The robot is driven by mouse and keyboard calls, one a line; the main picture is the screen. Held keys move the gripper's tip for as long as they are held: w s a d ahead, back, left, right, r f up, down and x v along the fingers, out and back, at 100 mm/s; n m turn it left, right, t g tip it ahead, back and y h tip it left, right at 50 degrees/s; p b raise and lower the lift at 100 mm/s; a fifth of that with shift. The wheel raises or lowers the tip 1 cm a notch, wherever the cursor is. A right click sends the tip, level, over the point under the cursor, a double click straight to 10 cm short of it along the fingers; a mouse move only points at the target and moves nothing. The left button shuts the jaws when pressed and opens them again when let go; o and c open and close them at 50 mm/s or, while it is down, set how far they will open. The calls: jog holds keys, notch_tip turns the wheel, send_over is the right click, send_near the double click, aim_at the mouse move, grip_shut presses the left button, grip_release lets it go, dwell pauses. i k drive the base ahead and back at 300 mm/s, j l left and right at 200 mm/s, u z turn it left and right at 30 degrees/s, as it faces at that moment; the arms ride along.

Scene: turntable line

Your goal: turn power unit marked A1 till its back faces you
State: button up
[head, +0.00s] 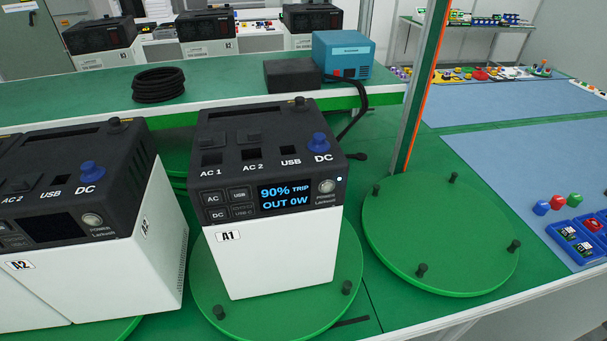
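The power unit marked A1 (270,250) stands upright on a round green turntable (210,295) in the middle of the head view. Its front, with the A1 label, the buttons and a lit screen reading "90% TRIP OUT 0W", faces me, turned slightly. Its black top carries AC 1, AC 2, USB and a blue DC knob (318,143). Its back is hidden. Short black pegs (347,287) stand on the turntable's rim. My gripper is not in view.
A unit marked A2 (100,265) stands close on the left. Behind are a coiled black cable (159,85), a black box (292,75) and a blue device (342,52). Blue trays (580,240) lie far right.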

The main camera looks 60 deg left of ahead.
aim_at(302, 314)
jog(key=u, duration=1.6)
jog(key=l+z, duration=0.4)
jog(key=i+l+z, duration=0.1)
jog(key=l+z, duration=0.3)
jog(key=l, duration=0.1)
